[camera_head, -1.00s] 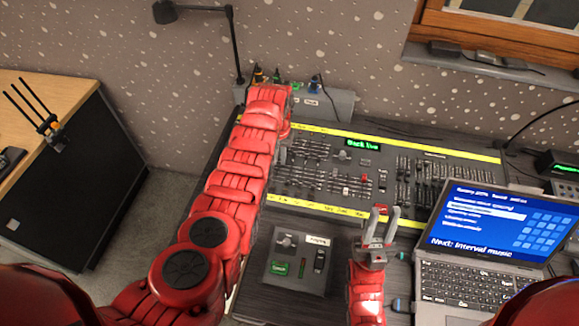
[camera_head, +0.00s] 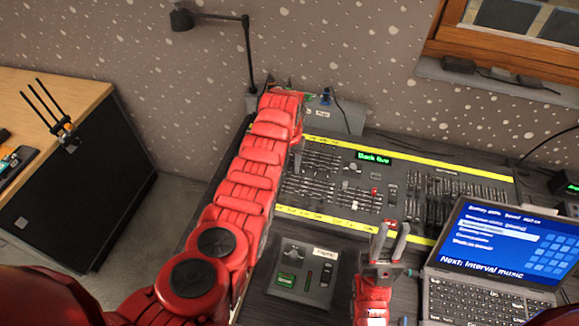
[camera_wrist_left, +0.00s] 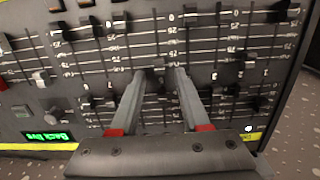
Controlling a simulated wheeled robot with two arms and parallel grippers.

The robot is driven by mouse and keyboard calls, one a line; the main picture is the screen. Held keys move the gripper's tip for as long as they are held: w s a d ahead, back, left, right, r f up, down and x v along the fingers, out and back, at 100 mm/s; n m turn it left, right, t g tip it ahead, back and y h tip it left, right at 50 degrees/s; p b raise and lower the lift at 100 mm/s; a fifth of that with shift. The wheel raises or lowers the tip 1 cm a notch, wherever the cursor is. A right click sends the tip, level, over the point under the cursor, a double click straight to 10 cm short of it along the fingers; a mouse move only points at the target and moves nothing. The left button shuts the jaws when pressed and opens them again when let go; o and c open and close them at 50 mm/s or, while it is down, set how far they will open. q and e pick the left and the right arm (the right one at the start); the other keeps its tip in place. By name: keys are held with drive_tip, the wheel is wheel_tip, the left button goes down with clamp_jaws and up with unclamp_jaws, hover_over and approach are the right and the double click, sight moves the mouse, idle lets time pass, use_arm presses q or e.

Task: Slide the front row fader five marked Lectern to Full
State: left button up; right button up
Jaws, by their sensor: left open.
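The fader console (camera_head: 350,147) lies on the desk with rows of sliders, and it fills the left wrist view (camera_wrist_left: 218,75) upside down. My left gripper (camera_wrist_left: 160,72) is open, its two fingers pointing down among the sliders. A dark fader cap (camera_wrist_left: 158,64) sits between the fingertips; I cannot tell whether they touch it. The Lectern marking is not legible, so I cannot tell which fader this is. In the head view my left arm hides much of the console's left end. My right gripper (camera_head: 390,236) is open and empty over the console's front edge.
A laptop (camera_head: 480,285) stands open at the right. A small control box (camera_head: 300,275) lies in front of the console. A desk lamp (camera_head: 248,55) and a grey box (camera_head: 345,120) stand behind. Other fader caps crowd around my left fingers.

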use_arm(q)
wheel_tip(320, 180, up, 7)
drive_tip(key=shift+f+b, duration=0.1)
drive_tip(key=shift+b, duration=0.9)
wheel_tip(320, 180, up, 5)
drive_tip(key=p, duration=0.3)
wheel_tip(320, 180, up, 4)
hover_over(289, 170)
drive_tip(key=shift+r, duration=0.25)
wheel_tip(289, 170, up, 5)
drive_tip(key=p, duration=0.3)
drive_tip(key=shift+f, duration=0.1)
